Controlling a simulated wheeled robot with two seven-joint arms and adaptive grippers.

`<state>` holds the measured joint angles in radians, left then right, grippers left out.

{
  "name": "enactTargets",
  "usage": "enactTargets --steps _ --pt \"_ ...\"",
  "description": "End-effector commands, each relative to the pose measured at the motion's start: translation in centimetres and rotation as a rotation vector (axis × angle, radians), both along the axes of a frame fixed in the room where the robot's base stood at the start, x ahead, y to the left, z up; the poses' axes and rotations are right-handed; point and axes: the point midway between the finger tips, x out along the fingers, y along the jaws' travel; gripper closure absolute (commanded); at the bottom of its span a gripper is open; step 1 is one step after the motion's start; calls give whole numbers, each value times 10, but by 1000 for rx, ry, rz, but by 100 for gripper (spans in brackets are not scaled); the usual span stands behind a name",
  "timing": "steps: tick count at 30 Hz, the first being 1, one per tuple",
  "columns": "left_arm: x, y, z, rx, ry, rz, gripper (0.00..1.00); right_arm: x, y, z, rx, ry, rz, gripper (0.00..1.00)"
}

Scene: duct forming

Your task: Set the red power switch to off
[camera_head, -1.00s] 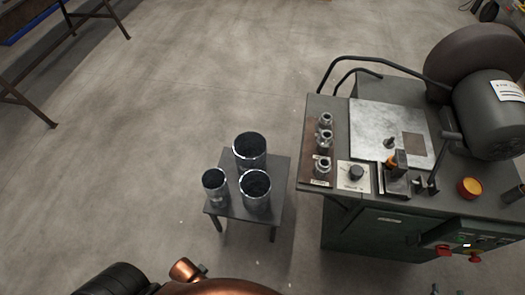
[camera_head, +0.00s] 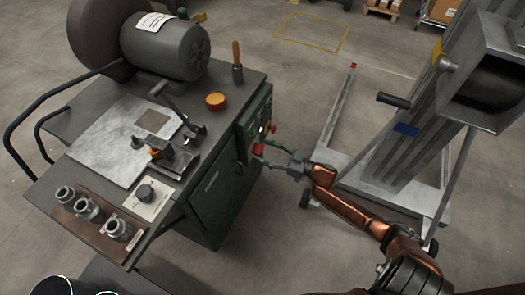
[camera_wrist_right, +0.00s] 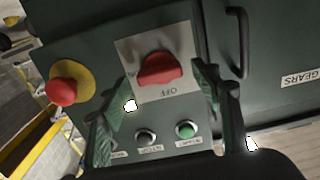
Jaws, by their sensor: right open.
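The red power switch (camera_wrist_right: 160,68) sits on a pale label plate (camera_wrist_right: 182,38) on the machine's dark control panel. Its handle lies roughly crosswise in the right wrist view, with the word OFF below it and another marking, partly hidden, at its left. In the head view the switch (camera_head: 259,149) is small on the cabinet's right side. My right gripper (camera_wrist_right: 165,92) is open, its fingers on either side of the switch; I cannot tell whether they touch it. It also shows in the head view (camera_head: 273,163), close to the panel. My left gripper is not in view.
A red emergency button on a yellow base (camera_wrist_right: 65,88) is beside the switch. A green button (camera_wrist_right: 186,130) and a dark button (camera_wrist_right: 146,137) lie below it. A door handle (camera_wrist_right: 237,42) stands out nearby. A grey lift frame (camera_head: 400,130) stands at the right.

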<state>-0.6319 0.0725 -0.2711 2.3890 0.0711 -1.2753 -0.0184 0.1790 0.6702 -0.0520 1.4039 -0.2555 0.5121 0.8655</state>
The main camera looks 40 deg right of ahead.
Motion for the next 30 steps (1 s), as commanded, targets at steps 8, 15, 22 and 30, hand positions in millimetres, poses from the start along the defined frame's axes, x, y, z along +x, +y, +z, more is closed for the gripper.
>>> enactTargets --steps 8,15,22,30 --pt "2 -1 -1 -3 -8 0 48 2 1 1 0 0 -1 42" --pt "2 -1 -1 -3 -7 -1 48 2 0 1 0 0 -1 57" --pt "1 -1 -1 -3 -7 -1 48 2 0 0 0 0 -2 73" --pt "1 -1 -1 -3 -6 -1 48 2 -2 1 -3 -1 -4 84"
